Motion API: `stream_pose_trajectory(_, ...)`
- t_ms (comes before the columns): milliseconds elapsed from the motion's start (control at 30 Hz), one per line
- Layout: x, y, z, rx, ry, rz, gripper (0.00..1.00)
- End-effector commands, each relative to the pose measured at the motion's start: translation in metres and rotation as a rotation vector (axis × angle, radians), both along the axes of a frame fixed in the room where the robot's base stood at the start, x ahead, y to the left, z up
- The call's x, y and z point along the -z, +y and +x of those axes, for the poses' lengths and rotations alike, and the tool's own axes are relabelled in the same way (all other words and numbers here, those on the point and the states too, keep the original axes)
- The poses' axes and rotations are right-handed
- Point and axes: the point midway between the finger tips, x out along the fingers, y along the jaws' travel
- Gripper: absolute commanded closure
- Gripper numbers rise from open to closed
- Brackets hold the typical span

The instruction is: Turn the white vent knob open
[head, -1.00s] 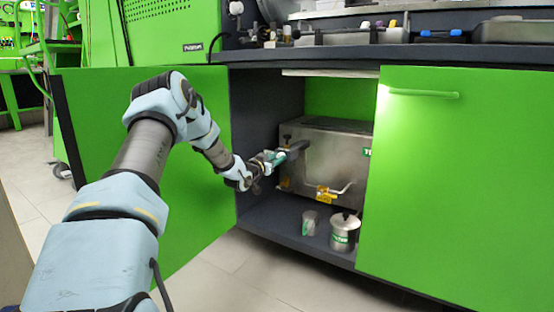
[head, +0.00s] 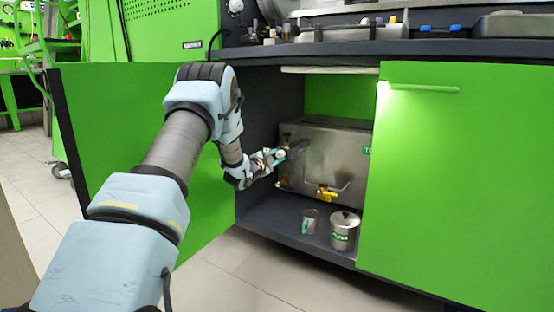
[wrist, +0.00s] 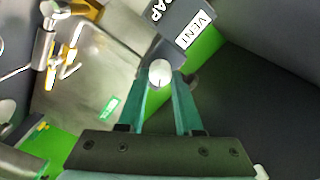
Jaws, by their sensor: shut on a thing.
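The white vent knob (wrist: 159,72) sits between the green fingertips of my gripper (wrist: 160,80) in the wrist view. The fingers are shut on it from both sides. A dark block with a white VENT label (wrist: 195,30) is just beyond the knob. In the head view my gripper (head: 275,157) reaches into the open cabinet, at the left front of a metal tank (head: 325,150). The knob is too small there to read its turn angle.
A clear cup (head: 310,221) and a lidded metal pot (head: 344,229) stand on the cabinet floor below the tank. A yellow valve (head: 326,193) is low on the tank front. Green doors (head: 450,180) flank the opening.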

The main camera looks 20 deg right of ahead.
Motion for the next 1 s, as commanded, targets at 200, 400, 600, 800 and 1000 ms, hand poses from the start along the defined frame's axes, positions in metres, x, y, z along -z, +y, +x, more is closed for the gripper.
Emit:
stream_pose_trajectory(200, 0.0032, -0.0012, -0.0009, 0.002, -0.149, 0.142, 1.0)
stream_pose_trajectory(400, 0.0037, -0.0012, -0.001, 0.001, -0.287, 0.271, 1.0)
stream_pose_trajectory(600, 0.0044, -0.0014, -0.0011, 0.002, -0.425, 0.402, 1.0)
stream_pose_trajectory(800, 0.0047, -0.0009, -0.0008, 0.001, -0.558, 0.526, 1.0)
stream_pose_trajectory(1000, 0.005, -0.0009, -0.0008, 0.001, -0.669, 0.632, 1.0)
